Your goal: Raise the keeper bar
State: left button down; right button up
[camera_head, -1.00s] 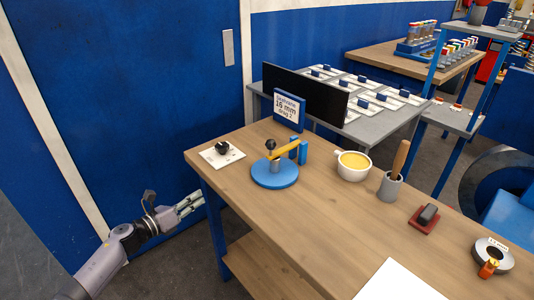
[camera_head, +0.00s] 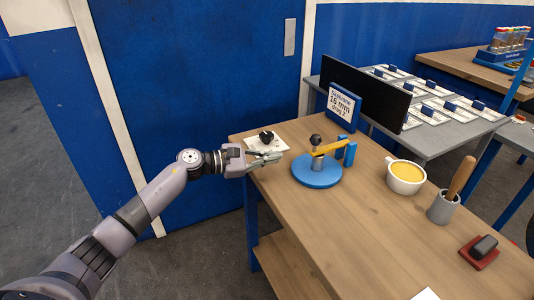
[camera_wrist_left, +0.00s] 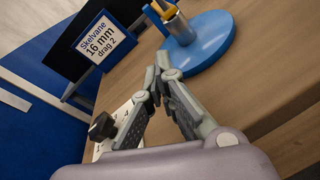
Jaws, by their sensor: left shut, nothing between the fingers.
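The yellow bar (camera_head: 332,147), which looks like the keeper bar, lies across a grey post on a round blue base (camera_head: 316,176). A black knob (camera_head: 315,140) sits at its left end, and its right end is at blue uprights (camera_head: 346,153). My left gripper (camera_head: 280,157) is shut and empty, at the table's left end, left of the blue base and apart from it. In the left wrist view the fingertips (camera_wrist_left: 160,64) meet, with the blue base (camera_wrist_left: 217,38) and grey post (camera_wrist_left: 179,26) ahead. Most of the bar is out of that view.
A white plate with a black knob (camera_head: 266,136) lies just behind my left gripper. A sign (camera_head: 343,106) and a dark panel (camera_head: 372,98) stand behind the base. A yellow-filled cup (camera_head: 405,177) and a grey pot (camera_head: 442,207) stand right.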

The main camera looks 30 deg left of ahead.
pick_arm(q)
jog(key=p+x, duration=0.1)
jog(key=x, duration=0.5)
jog(key=shift+r, duration=0.15)
jog(key=d+r+p, duration=0.2)
jog(key=r, duration=0.1)
jog(key=shift+s, duration=0.15)
jog(key=shift+d, duration=0.1)
jog(key=shift+p, duration=0.3)
